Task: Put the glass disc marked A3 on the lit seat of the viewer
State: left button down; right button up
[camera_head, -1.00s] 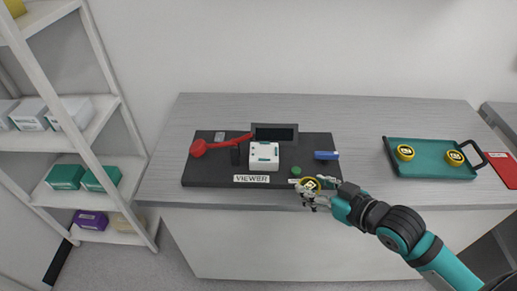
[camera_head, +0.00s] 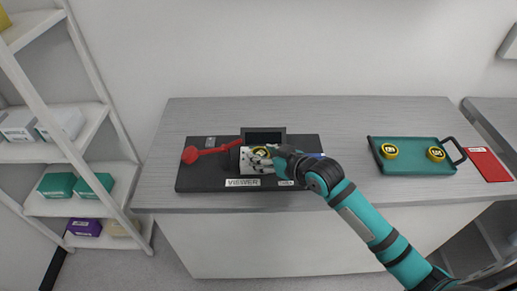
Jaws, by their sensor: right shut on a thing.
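The viewer (camera_head: 202,175) is a dark base plate with a white block, a small dark screen (camera_head: 264,139) and a label reading VIEWER. My right gripper (camera_head: 258,158) is over the white block (camera_head: 246,168) and shut on a yellow-rimmed disc (camera_head: 261,151). The disc's mark is too small to read. The gripper hides most of the block's top, so I cannot tell whether the disc touches it. My left gripper is not in view.
A teal tray (camera_head: 411,171) on the right holds two yellow-rimmed discs (camera_head: 389,151) (camera_head: 436,154). A red card (camera_head: 488,164) lies beside it. A red-handled part (camera_head: 191,154) is on the viewer's left. Shelves with boxes (camera_head: 58,186) stand at far left.

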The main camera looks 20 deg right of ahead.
jog(key=w, duration=0.1)
jog(key=w+a, duration=0.1)
jog(key=shift+w+r+p, duration=0.1)
jog(key=shift+w+p, duration=0.2)
jog(key=shift+p, duration=0.05)
jog(key=shift+f, duration=0.3)
jog(key=shift+s+f, duration=0.1)
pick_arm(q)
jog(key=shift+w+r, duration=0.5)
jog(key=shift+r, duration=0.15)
pick_arm(e)
jog(key=shift+s, duration=0.1)
jog(key=shift+f, duration=0.15)
jog(key=o, duration=1.2)
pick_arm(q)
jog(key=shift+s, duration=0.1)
